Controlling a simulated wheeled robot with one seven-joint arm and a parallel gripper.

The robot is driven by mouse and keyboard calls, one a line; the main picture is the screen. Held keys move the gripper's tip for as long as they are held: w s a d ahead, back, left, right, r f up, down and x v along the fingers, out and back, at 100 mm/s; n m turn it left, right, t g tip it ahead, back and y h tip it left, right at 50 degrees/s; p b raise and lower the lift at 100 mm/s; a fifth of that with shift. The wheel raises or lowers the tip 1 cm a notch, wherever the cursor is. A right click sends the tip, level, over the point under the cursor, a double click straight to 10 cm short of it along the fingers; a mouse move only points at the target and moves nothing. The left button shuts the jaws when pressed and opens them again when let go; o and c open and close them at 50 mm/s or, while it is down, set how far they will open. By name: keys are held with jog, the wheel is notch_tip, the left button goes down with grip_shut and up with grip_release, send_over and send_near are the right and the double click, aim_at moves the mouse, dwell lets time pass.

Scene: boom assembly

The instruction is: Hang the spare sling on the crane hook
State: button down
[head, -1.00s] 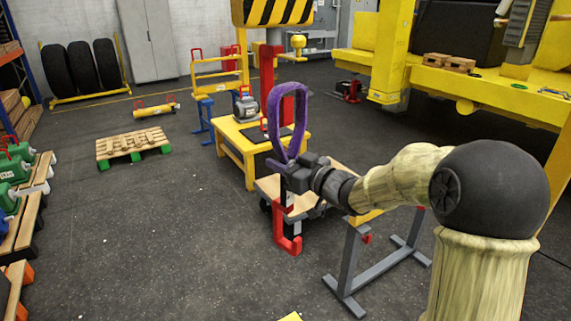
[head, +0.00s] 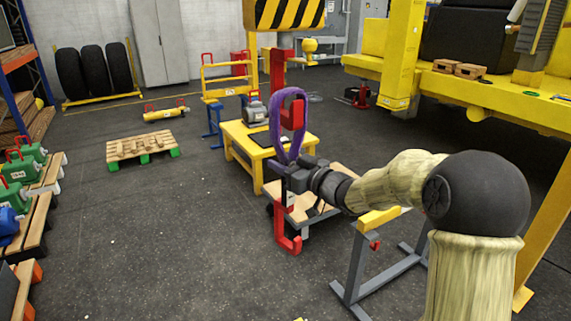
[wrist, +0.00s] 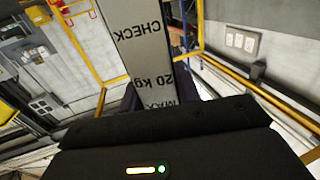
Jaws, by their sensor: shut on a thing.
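A purple sling loop (head: 280,103) stands upright above my gripper (head: 290,170), which is shut on its lower end. In the wrist view, a grey strip with black lettering (wrist: 155,45) rises from the jaws, with purple at its sides. A yellow-and-black striped crane block (head: 285,14) is at the top, with a red upright (head: 275,75) below it. A red piece (head: 293,117) shows inside the loop; I cannot tell its depth or whether they touch. A red J-shaped hook (head: 290,245) is below my gripper; my gripper hides any link to the upper red part.
A yellow table (head: 240,145) with a grey machine (head: 254,113) stands behind the sling. A wooden-topped cart (head: 325,200) and a grey trestle (head: 355,275) are near my arm. A large yellow machine (head: 450,85) fills the right. Open floor lies left.

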jog(key=shift+w+a+f+b, duration=0.15)
jog(key=shift+f+b, duration=0.15)
jog(key=shift+f, duration=0.2)
jog(key=shift+w+a+f+b, duration=0.15)
jog(key=shift+f+b, duration=0.15)
jog(key=shift+f, duration=0.15)
jog(key=shift+w+f+b, duration=0.1)
jog(key=shift+f+b, duration=0.65)
jog(key=shift+f, duration=0.3)
jog(key=c, duration=0.9)
grip_release()
jog(key=shift+f, duration=0.25)
jog(key=b+v, duration=0.1)
jog(key=v, duration=1.6)
jog(key=shift+d+r+b, duration=0.15)
jog(key=shift+d+b, duration=0.1)
jog(key=shift+b, duration=0.15)
